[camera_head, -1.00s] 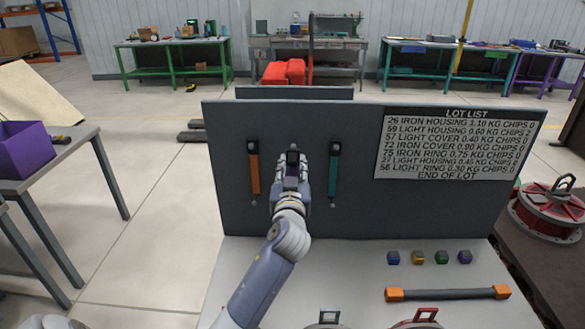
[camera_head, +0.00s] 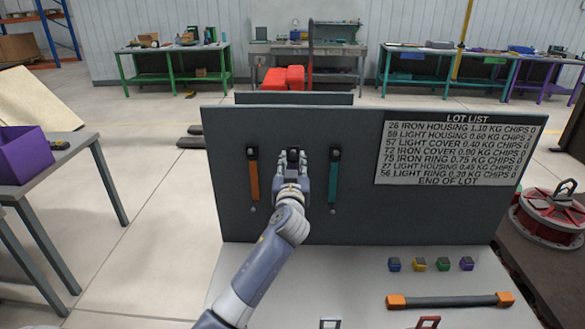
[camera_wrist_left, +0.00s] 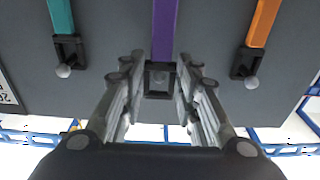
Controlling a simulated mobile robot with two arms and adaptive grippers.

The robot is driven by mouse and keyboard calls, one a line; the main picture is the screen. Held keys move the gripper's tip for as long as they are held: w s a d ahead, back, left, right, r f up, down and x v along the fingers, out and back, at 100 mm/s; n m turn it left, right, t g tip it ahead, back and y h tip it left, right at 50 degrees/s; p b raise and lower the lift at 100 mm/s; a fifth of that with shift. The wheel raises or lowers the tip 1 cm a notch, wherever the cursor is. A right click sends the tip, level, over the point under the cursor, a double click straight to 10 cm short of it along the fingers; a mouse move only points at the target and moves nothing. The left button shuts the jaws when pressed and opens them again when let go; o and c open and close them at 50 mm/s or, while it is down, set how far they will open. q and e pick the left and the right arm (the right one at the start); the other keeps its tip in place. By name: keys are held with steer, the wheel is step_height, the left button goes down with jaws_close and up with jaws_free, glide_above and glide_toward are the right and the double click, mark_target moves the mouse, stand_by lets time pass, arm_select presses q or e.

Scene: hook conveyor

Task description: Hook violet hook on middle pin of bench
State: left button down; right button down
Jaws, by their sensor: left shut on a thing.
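The violet hook (camera_wrist_left: 165,30) shows in the left wrist view as a purple strap with a black end frame around the middle pin (camera_wrist_left: 159,77). My left gripper (camera_wrist_left: 158,95) has its fingers on both sides of this black end and is shut on it. In the head view my left gripper (camera_head: 291,165) is up against the dark upright panel of the bench (camera_head: 430,215), between the two other hooks. It hides the purple strap there; only the black top (camera_head: 293,153) shows. My right gripper is not in view.
An orange hook (camera_head: 254,180) hangs left of my gripper and a teal hook (camera_head: 333,182) hangs right of it, both close. Several coloured blocks (camera_head: 418,264) and an orange-ended bar (camera_head: 449,301) lie on the bench top. A lot list (camera_head: 446,150) is on the panel.

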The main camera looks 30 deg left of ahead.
mark_target(293, 162)
arm_select(q)
steer(key=shift+x, duration=1.1)
steer(key=shift+w+a+f+b, duration=0.25)
steer(key=shift+f+b, duration=0.2)
steer(key=shift+b, duration=0.3)
steer(key=shift+w+f+b, duration=0.2)
steer(key=shift+w+b, duration=0.1)
steer(key=shift+b, duration=0.2)
steer(key=shift+a, duration=0.1)
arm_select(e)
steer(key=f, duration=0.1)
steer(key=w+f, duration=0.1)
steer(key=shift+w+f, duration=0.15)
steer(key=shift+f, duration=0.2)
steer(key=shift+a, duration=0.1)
arm_select(q)
steer(key=c, duration=1.1)
jaws_free()
